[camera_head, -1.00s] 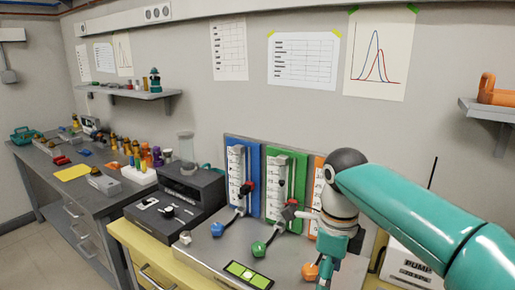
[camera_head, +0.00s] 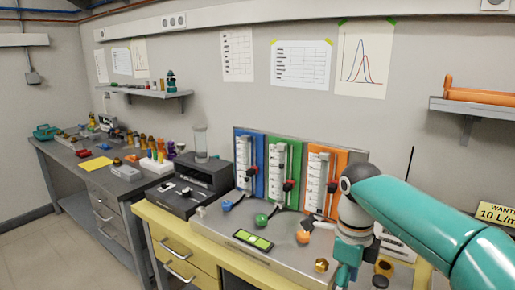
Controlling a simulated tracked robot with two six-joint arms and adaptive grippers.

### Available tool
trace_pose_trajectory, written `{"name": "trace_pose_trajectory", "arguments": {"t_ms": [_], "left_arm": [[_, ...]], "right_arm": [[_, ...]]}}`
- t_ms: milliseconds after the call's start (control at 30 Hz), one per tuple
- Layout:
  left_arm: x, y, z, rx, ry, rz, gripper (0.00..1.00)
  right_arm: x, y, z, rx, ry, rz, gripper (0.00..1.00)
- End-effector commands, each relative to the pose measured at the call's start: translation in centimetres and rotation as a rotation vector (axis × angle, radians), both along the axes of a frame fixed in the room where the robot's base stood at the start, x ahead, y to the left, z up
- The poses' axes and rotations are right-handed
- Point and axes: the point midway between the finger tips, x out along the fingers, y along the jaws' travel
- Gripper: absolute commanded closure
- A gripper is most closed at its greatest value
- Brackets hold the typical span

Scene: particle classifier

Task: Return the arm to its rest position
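My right arm (camera_head: 430,218), teal with a dark grey joint, reaches in from the right edge. Its wrist and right gripper (camera_head: 347,268) hang down in front of the right end of the flowmeter panel, by the orange panel (camera_head: 332,165). The fingers are small and partly hidden by the wrist, so I cannot tell whether they are open or shut. No held object can be made out. My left gripper is not in view.
The panel also has blue (camera_head: 258,165) and green (camera_head: 272,165) columns. Blue, green (camera_head: 262,220) and orange (camera_head: 303,236) knobs and a green display (camera_head: 253,240) sit on the grey base. A black device (camera_head: 205,178) stands left. A shelf (camera_head: 475,107) is upper right.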

Motion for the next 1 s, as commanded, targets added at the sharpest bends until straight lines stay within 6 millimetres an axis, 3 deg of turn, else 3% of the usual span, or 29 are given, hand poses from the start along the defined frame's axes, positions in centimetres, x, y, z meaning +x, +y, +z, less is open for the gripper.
{"name": "trace_pose_trajectory", "arguments": {"t_ms": [267,467,567,733,900,1000], "left_arm": [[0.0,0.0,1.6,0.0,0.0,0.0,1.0],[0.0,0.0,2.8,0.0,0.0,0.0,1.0],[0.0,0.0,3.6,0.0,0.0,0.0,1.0],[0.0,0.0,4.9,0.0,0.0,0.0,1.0],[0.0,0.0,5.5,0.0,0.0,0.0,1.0],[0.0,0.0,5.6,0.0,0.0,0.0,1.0]], "right_arm": [[-2.1,-2.1,-7.0,-0.027,0.228,-0.027,0.32],[-5.1,-2.4,-14.6,0.033,0.368,0.041,0.32],[-8.1,-2.0,-19.7,0.123,0.424,0.157,0.32],[-15.8,0.8,-28.5,0.388,0.396,0.506,0.32],[-21.9,3.7,-32.9,0.558,0.207,0.874,0.32],[-24.0,5.0,-34.2,0.584,0.062,1.104,0.32]]}}
